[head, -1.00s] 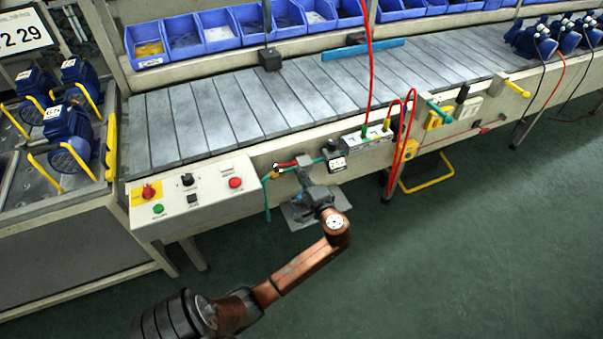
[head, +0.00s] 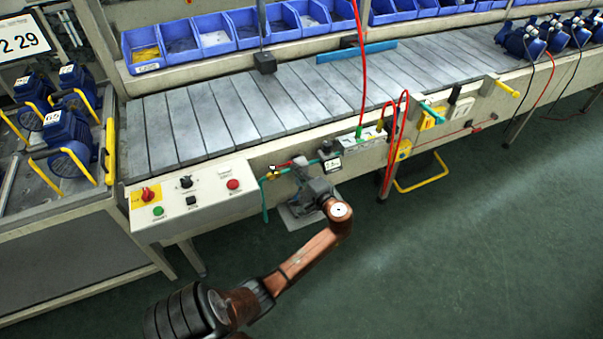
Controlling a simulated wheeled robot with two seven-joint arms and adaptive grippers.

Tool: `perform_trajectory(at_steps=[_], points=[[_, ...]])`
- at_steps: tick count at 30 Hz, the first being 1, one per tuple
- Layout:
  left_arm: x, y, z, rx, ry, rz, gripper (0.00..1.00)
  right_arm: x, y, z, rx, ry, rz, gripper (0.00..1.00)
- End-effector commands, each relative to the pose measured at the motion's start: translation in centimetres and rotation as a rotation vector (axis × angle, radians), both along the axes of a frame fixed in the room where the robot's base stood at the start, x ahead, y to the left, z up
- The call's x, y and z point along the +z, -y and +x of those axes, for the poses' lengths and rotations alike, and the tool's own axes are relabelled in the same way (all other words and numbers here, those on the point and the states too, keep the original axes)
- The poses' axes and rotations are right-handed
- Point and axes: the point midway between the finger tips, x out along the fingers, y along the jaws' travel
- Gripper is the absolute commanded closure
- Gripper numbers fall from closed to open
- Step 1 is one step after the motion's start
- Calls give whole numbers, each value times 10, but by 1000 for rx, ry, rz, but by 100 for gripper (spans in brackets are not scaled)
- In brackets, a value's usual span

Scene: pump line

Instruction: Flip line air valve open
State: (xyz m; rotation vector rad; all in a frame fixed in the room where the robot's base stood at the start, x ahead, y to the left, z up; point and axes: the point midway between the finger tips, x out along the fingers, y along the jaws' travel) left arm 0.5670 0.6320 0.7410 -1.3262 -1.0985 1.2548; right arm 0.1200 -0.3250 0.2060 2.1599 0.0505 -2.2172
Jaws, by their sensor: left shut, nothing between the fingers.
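The line air valve on the front rail of the bench shows a small red lever (head: 282,164), lying roughly along the rail beside a yellow fitting (head: 271,176). Green air hose (head: 265,205) hangs down from that fitting. My left gripper (head: 299,168) is shut and empty, just right of the red lever. It overlaps the lever's right end in the picture, so I cannot tell whether they touch. The gripper hides part of the valve body and piping. My right gripper is not in view.
A control box (head: 195,199) with push buttons sits left of the valve. A dark regulator (head: 329,154) and a grey manifold (head: 364,137) with red hoses (head: 394,140) are to the right. The slatted conveyor (head: 215,113) lies behind. Green floor is clear in front.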

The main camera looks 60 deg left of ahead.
Motion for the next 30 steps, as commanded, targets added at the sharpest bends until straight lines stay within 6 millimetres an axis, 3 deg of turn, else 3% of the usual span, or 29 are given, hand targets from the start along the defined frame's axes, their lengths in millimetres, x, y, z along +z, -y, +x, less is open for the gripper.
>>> perform_trajectory(at_steps=[13, 17, 30], points=[[-1, 1, 3, -4, -1, -1, 100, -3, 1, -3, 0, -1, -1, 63], [0, 9, 3, -5, 0, -1, 100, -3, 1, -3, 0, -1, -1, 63], [10, 92, -3, -4, 1, -3, 100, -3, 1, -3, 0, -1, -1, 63]])
